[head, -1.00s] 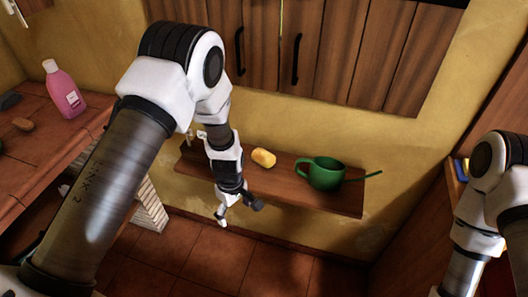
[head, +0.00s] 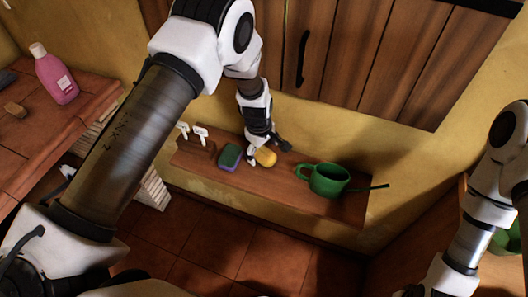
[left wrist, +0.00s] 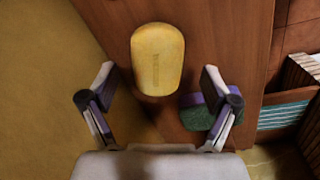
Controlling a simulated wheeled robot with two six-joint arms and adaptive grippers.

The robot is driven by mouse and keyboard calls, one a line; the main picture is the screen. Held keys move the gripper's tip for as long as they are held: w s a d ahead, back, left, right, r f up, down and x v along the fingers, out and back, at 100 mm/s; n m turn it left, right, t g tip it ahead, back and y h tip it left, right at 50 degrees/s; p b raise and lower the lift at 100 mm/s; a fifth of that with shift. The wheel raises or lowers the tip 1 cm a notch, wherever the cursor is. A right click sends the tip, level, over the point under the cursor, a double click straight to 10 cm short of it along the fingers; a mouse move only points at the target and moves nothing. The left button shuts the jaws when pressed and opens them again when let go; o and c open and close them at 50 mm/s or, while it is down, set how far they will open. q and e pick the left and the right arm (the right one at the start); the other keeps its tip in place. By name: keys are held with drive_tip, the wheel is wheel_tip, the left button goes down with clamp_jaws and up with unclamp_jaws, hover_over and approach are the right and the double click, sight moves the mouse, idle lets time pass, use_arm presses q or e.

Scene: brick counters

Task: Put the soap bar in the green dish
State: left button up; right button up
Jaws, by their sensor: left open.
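The yellow soap bar (head: 265,157) lies on the wooden wall shelf (head: 345,207). My left gripper (head: 268,153) is open and low over the shelf at the soap. In the left wrist view the soap bar (left wrist: 157,60) is centred just ahead of the open left fingertips (left wrist: 158,76), with a gap on each side; I see no grip on it. A green rounded object (head: 508,240), perhaps the green dish, shows at the right edge, partly hidden by my right arm. My right gripper is out of view.
A green watering can (head: 328,180) stands right of the soap. A green-and-purple sponge (head: 229,157) lies close on its left, beside a block with white-topped items (head: 198,143). A pink bottle (head: 56,76) stands on the tiled counter (head: 40,135). Wooden cabinets (head: 345,50) hang above.

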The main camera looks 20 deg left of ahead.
use_arm(q)
drive_tip(key=shift+w+f, duration=0.2)
drive_tip(key=shift+f, duration=0.4)
drive_tip(key=shift+w+f, duration=0.2)
drive_tip(key=shift+f, duration=0.4)
drive_tip(key=shift+s+r, duration=0.2)
drive_tip(key=shift+c, duration=0.3)
drive_tip(key=c, duration=1.3)
drive_tip(key=shift+c, duration=0.2)
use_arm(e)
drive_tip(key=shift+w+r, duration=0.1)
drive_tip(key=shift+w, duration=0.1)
